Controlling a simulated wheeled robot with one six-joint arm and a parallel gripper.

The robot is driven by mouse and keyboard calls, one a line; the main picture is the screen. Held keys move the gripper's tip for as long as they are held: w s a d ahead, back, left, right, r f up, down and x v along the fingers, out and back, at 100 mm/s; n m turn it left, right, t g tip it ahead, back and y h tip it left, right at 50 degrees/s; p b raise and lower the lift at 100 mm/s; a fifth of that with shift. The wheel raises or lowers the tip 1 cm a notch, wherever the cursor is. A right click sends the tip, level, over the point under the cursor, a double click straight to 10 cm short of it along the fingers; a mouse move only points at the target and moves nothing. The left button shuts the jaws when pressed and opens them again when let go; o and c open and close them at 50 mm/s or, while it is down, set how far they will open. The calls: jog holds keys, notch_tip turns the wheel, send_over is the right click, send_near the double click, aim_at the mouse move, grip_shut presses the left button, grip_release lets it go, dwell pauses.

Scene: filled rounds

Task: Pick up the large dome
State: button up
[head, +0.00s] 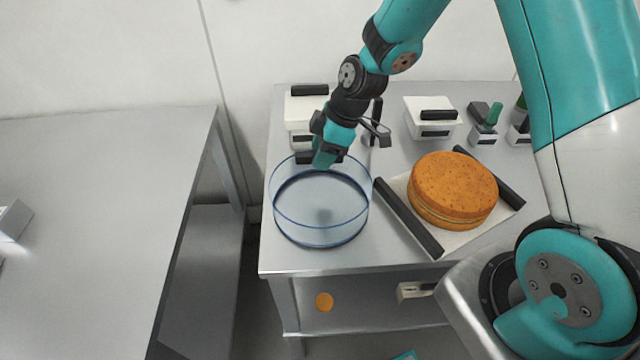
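A large clear round cover (320,235), which looks like the large dome, stands at the left of the steel table. It has blue edges, and a faint grey spot shows near its middle. My gripper (321,162) points down at the cover's back rim and overlaps it in the head view. Whether it touches the rim or is above it, I cannot tell. The fingers are small and partly hidden by my wrist, so their opening is unclear.
A round orange cake (453,188) sits right of the cover on a pale tray (400,192) with dark bar handles. White boxes with dark handles, such as one box (430,117), stand behind. A grey table (90,210) stands left, across a gap.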

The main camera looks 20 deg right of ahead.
grip_shut()
